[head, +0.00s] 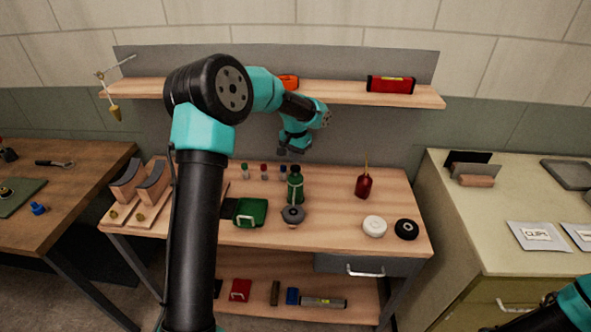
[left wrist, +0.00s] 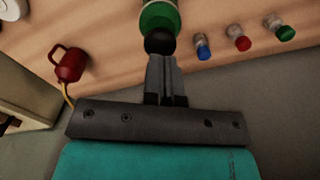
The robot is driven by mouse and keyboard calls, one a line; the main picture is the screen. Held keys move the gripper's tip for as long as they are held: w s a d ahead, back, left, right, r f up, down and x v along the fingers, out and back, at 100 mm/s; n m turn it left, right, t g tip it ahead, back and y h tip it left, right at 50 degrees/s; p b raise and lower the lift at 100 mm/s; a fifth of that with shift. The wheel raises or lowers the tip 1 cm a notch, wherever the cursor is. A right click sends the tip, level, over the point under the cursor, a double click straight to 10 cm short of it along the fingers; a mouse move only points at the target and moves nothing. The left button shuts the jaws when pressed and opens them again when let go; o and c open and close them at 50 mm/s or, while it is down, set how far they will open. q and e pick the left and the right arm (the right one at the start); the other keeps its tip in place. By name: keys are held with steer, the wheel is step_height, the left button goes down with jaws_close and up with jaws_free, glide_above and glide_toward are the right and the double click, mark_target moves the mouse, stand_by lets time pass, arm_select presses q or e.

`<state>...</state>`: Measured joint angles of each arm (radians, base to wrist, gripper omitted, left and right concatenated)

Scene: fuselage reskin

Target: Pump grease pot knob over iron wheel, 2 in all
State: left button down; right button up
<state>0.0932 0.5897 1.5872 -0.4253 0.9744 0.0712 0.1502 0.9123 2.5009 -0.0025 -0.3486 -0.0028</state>
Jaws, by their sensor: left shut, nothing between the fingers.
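The green grease pot (head: 295,188) stands upright on the middle workbench, just behind the grey iron wheel (head: 292,214), which lies flat. In the left wrist view the pot's green body (left wrist: 158,16) is at the top, with its round black knob (left wrist: 160,43) towards me. My left gripper (head: 292,151) is above the pot, pointing down. Its fingers (left wrist: 161,62) are shut and empty, with their tips at the knob; I cannot tell whether they touch. Only part of my right arm shows at the lower right; its gripper is out of view.
A red oil can (head: 363,186), a white disc (head: 374,226) and a black wheel (head: 406,229) stand to the right. Small capped bottles (head: 264,172) stand behind left of the pot, and a green box (head: 250,211) lies left. A shelf (head: 340,92) runs above the bench.

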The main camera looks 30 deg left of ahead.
mark_target(296, 167)
arm_select(q)
steer(key=shift+f, duration=1.55)
steer(key=shift+r, duration=1.6)
steer(key=shift+f, duration=1.4)
steer(key=shift+r, duration=1.4)
steer(key=shift+r, duration=0.1)
steer(key=shift+r, duration=2.35)
